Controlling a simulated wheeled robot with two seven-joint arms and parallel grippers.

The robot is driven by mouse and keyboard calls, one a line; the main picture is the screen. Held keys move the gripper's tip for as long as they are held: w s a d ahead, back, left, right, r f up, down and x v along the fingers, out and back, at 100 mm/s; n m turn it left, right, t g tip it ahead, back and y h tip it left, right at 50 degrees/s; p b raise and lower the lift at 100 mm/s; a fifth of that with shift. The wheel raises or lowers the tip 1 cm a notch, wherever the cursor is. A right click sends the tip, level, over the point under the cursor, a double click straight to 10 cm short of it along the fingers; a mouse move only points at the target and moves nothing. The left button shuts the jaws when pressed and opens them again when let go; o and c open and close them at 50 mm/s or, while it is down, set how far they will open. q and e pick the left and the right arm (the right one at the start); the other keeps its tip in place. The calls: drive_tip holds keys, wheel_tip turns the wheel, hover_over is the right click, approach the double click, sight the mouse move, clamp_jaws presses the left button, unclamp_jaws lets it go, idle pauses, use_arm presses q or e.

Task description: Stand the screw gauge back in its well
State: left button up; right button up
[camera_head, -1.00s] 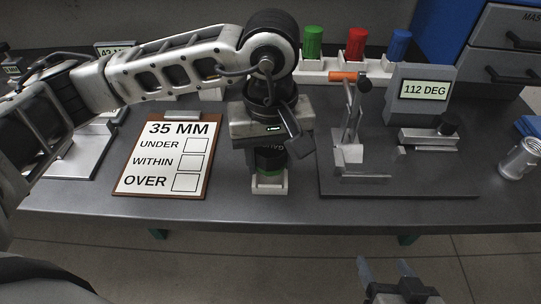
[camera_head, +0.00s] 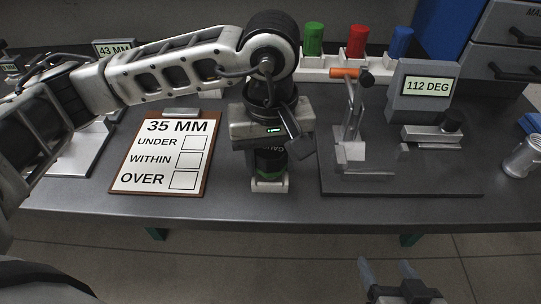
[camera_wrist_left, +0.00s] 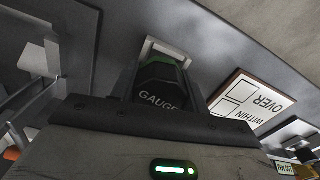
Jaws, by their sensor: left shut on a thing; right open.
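The screw gauge (camera_head: 268,162) is a dark upright body with green trim, below my left gripper (camera_head: 268,148) in the head view. My left gripper is shut on it, and the wrist hides its upper part. The gauge, lettered "GAUGE", also shows in the left wrist view (camera_wrist_left: 158,84). The white well (camera_head: 270,187) is at its foot near the table's front edge; its rim also shows in the left wrist view (camera_wrist_left: 163,47). I cannot tell whether the gauge is fully seated. My right gripper (camera_head: 389,270) is open and empty in front of the table.
A clipboard (camera_head: 157,188) reading 35 MM lies left of the well. A dark fixture plate (camera_head: 420,188) with a lever and a 112 DEG display (camera_head: 424,88) is at right. Green, red and blue cylinders stand in a white rack (camera_head: 330,70) behind. A can (camera_head: 522,157) is far right.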

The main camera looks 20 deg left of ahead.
use_arm(q)
drive_tip(key=o, duration=1.2)
drive_tip(key=shift+o, duration=0.2)
wheel_tip(320, 180, up, 16)
drive_tip(key=p, duration=0.1)
use_arm(e)
drive_tip(key=shift+r, duration=0.15)
